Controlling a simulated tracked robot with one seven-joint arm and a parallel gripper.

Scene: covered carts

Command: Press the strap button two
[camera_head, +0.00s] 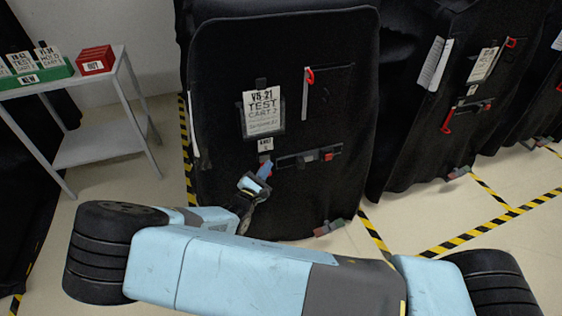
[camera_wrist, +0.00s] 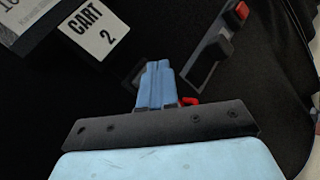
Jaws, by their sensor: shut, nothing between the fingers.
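A black covered cart (camera_head: 230,60) stands in front of me, with a sign reading TEST CART 2 (camera_head: 263,112) and a small CART 2 label (camera_head: 265,145) below it. Right of the label is a horizontal strap buckle (camera_head: 298,159) with a red button (camera_head: 328,157). In the wrist view the buckle (camera_wrist: 205,60) runs up to the right, with its red button (camera_wrist: 241,10) near the top edge. My gripper (camera_head: 265,168) is shut and empty, just below the label and left of the buckle; its blue fingers (camera_wrist: 157,68) also show in the wrist view. I cannot tell whether they touch the cover.
A red hooked piece (camera_wrist: 189,101) shows partly behind my gripper. A red handle (camera_head: 309,77) is higher on the cover. A table (camera_head: 100,77) with a green tray (camera_head: 62,72) and a red box (camera_head: 96,60) stands left. Another covered cart (camera_head: 420,120) stands right.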

